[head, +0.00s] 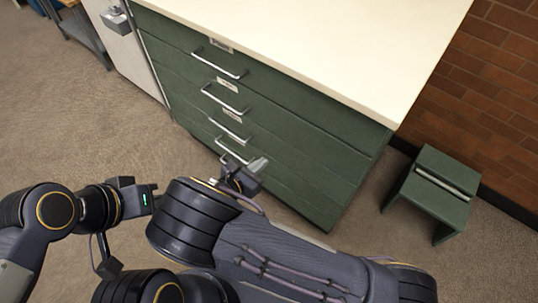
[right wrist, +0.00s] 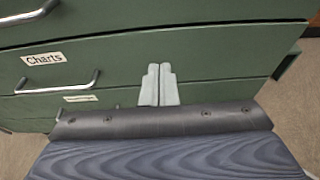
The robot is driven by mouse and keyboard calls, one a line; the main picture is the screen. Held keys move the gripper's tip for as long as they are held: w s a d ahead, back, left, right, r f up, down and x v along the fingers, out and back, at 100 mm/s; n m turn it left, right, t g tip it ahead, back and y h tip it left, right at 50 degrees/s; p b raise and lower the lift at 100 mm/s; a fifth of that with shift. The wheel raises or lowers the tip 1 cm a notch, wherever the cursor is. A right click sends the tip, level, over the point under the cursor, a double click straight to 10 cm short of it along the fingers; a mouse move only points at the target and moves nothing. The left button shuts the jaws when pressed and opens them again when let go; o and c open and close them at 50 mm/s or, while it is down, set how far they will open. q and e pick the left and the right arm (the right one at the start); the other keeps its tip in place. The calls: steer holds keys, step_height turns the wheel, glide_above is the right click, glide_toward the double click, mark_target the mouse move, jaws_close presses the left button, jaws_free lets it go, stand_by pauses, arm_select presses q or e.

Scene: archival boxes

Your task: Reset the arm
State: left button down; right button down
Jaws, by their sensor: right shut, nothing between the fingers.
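My right gripper (head: 258,165) is in front of the lower drawers of the green cabinet (head: 345,160), just right of the lowest metal handle (head: 233,152). In the right wrist view its two pale fingers (right wrist: 159,85) are together with nothing between them, pointing at the green drawer fronts. I cannot tell how close they are to the front. My left arm comes in from the left and ends in a dark block with a green light (head: 145,198). The left fingers are not clearly visible there. The drawers look shut.
The cabinet has a cream top (head: 330,45). One drawer label reads "Charts" (right wrist: 42,58). A green step stool (head: 432,190) stands right of the cabinet by the brick wall (head: 500,80). A pale cabinet (head: 128,50) stands at left. The carpet (head: 75,125) at left is clear.

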steer(key=v, duration=0.5)
steer(key=s+d+r+m+g+y, duration=0.25)
steer(key=d+r+m+g, duration=0.25)
steer(key=d+m, duration=0.25)
steer(key=s+d+r+m+g+y, duration=0.2)
steer(key=d+r+m+g+y, duration=0.1)
steer(key=d+r+m+g, duration=0.5)
steer(key=s+d+r+m+t+y, duration=0.3)
steer(key=s+d+m+t, duration=0.15)
steer(key=s+m, duration=0.2)
steer(key=s+d+r+m+t+y, duration=0.3)
steer(key=s+d+r+m+y, duration=0.1)
steer(key=s+d+m, duration=0.25)
step_height(320, 180, up, 18)
steer(key=m+p, duration=0.1)
steer(key=p, duration=1.7)
steer(key=shift+w+f, duration=0.2)
steer(key=shift+w, duration=0.05)
steer(key=shift+a+m, duration=0.1)
steer(key=shift+m, duration=0.15)
